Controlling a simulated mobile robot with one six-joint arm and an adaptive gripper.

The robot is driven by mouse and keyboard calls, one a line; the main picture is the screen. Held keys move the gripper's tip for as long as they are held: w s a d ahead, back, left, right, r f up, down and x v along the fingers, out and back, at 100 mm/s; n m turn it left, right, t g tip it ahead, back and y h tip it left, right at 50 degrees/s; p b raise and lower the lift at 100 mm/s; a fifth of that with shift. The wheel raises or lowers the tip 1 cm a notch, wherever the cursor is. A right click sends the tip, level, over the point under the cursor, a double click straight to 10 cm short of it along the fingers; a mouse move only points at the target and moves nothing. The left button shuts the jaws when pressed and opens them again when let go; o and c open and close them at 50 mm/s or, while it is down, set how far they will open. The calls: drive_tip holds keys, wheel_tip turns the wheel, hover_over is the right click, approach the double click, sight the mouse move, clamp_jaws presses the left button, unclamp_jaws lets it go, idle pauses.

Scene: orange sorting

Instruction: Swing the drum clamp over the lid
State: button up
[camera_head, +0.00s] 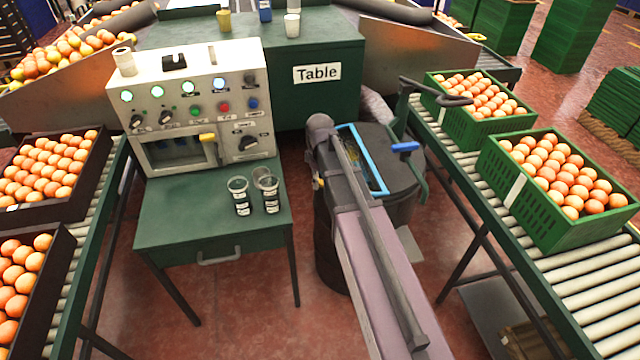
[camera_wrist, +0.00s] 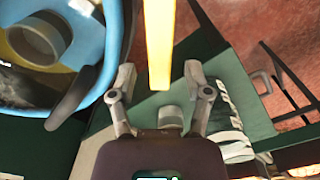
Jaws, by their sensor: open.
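A dark drum (camera_head: 330,262) with a dark lid (camera_head: 378,140) stands in the middle of the head view, partly hidden by my arm. A blue-edged frame (camera_head: 362,150) shows on its top. A dark green lever with a blue grip (camera_head: 405,147), apparently the drum clamp, is at the drum's right side. A blue rim (camera_wrist: 105,65) lies to the left.
A green table (camera_head: 165,215) with a control box (camera_head: 190,100) and two glass cups (camera_head: 252,190) stands left of the drum. A roller conveyor (camera_head: 560,285) with green crates (camera_head: 540,215) of oranges runs on the right. Dark crates (camera_head: 75,215) of oranges are at the left.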

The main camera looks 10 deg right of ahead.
drive_tip(key=shift+f, duration=0.25)
clamp_jaws()
